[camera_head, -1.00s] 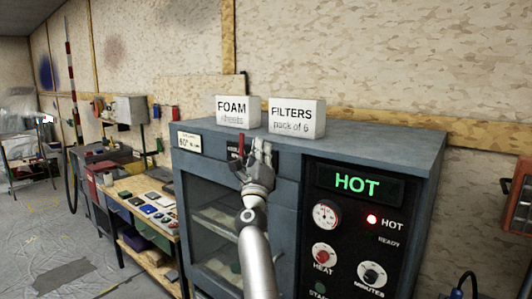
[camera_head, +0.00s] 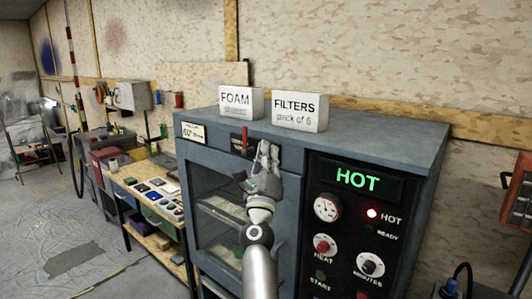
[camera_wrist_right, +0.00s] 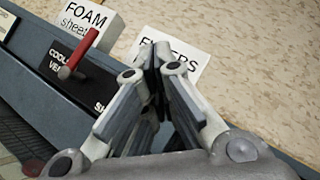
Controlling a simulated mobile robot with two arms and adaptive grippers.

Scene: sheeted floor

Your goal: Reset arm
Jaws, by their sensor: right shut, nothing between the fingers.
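My right gripper (camera_head: 265,152) is in front of the upper front panel of a grey-blue oven cabinet (camera_head: 370,138). In the right wrist view its fingers (camera_wrist_right: 158,62) are closed together with nothing between them. A red lever (camera_wrist_right: 82,52) is just left of the fingers in that view, apart from them, on a dark plate with partly hidden lettering. The lever also shows left of the gripper in the head view (camera_head: 245,140). My left gripper is not in view.
A FOAM box (camera_head: 240,103) and a FILTERS box (camera_head: 299,112) stand on the cabinet top. The control panel shows a green HOT display (camera_head: 357,181), a lit red lamp (camera_head: 372,213) and knobs. A workbench (camera_head: 150,190) with small items stands left; open floor lies beyond.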

